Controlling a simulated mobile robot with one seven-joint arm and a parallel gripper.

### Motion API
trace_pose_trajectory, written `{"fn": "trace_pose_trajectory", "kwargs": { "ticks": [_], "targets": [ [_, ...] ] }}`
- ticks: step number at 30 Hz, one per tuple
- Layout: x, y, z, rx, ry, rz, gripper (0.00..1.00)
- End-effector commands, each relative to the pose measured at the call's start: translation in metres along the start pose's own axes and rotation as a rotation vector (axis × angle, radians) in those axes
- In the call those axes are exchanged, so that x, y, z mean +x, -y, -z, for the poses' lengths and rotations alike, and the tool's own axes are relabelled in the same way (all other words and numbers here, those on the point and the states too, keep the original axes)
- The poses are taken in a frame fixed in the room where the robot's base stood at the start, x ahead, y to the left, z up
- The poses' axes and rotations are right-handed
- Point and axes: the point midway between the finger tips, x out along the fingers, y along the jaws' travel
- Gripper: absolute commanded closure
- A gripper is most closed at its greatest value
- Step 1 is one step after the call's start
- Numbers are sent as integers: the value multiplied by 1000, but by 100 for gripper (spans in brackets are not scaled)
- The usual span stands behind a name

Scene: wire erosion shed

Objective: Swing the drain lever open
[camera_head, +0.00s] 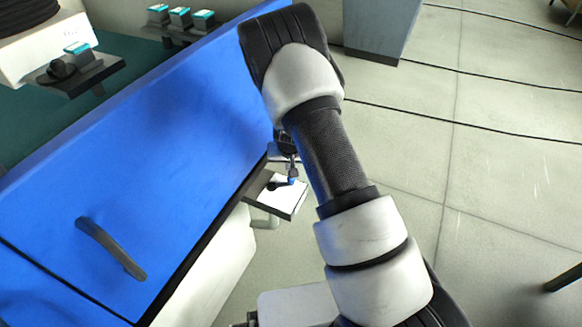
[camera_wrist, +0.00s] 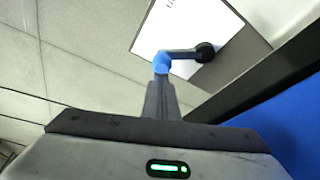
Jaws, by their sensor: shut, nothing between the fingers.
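The drain lever (camera_wrist: 182,54) is a dark bar with a round black knob (camera_wrist: 205,52) at its right end in the wrist view. It lies across a white plate (camera_wrist: 190,22) on a grey panel. In the head view the knob (camera_head: 273,186) is small and dark on the white plate (camera_head: 283,199), beside the blue cabinet. My gripper (camera_wrist: 161,64) is shut and empty, its blue fingertips together at the bar's left end. In the head view my gripper (camera_head: 291,180) is over the plate. The tips hide the bar's left end; I cannot tell whether they touch it.
A large blue cabinet front (camera_head: 150,150) with a dark handle (camera_head: 110,248) stands left of my arm. A pipe stub (camera_head: 265,222) shows below the plate.

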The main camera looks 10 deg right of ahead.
Motion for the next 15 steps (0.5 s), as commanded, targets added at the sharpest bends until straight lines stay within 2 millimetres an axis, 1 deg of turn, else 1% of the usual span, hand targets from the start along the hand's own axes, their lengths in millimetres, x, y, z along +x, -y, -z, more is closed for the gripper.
{"fn": "trace_pose_trajectory", "kwargs": {
  "ticks": [5,15],
  "targets": [
    [-3,0,-6,99,8,-39,100],
    [-9,-2,-22,396,6,-147,100]
  ]
}}
